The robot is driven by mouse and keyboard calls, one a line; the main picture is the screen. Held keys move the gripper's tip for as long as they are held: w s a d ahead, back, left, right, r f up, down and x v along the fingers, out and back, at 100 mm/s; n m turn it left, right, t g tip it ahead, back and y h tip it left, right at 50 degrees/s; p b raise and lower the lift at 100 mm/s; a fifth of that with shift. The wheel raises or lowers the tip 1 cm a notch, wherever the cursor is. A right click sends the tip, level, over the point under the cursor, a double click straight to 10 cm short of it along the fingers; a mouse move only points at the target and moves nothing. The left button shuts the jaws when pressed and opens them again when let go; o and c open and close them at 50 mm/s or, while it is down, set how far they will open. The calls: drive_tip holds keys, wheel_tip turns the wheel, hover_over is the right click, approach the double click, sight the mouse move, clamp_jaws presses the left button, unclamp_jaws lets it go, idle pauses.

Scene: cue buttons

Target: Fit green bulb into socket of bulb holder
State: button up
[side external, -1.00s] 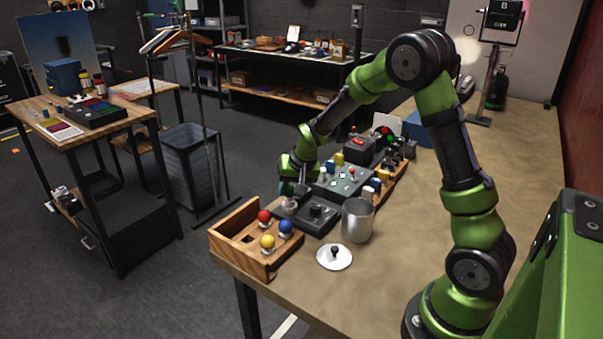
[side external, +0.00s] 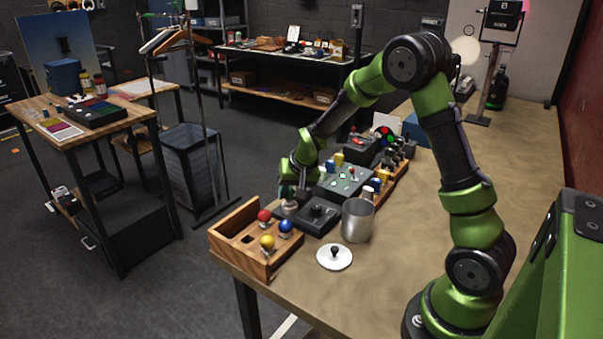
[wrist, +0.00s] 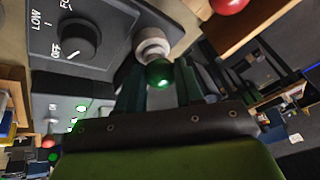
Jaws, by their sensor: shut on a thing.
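The green bulb (wrist: 159,72) is between the fingers of my gripper (wrist: 160,85) in the wrist view. My gripper is shut on it. The bulb is in line with the pale round socket of the bulb holder (wrist: 151,44), at the corner of a grey box with a dial. Whether the bulb is seated in the socket or just touching it, I cannot tell. In the side view the socket (side external: 290,206) shows beside the dark dial box (side external: 318,216), with my gripper (side external: 291,188) just behind it. The bulb is hidden there.
A wooden tray (side external: 222,240) with red (side external: 264,215), blue (side external: 285,226) and yellow (side external: 267,242) bulbs stands at the table's near corner. A metal cup (side external: 357,221) and a white disc with a black knob (side external: 334,257) stand right of it. A grey button panel (side external: 340,181) lies behind.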

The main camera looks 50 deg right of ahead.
sight(291, 191)
drive_tip(key=shift+f, duration=0.1)
idle(0.3)
drive_tip(key=o, duration=1.3)
drive_tip(key=shift+c, duration=0.2)
drive_tip(key=shift+r, duration=3.5)
drive_tip(key=s+a+r+n+y, duration=0.1)
drive_tip(key=s+a+r, duration=0.3)
drive_tip(key=s, duration=0.3)
drive_tip(key=s+a+r+n+t+y, duration=0.1)
drive_tip(key=s+a+r+n, duration=0.1)
drive_tip(key=s+a, duration=0.4)
drive_tip(key=s+a+r+n+t+y, duration=0.1)
drive_tip(key=s+a+r, duration=0.4)
drive_tip(key=s, duration=0.4)
drive_tip(key=shift+s+a+r+n, duration=0.25)
drive_tip(key=shift+a+r+n, duration=0.1)
drive_tip(key=shift+a+n, duration=0.05)
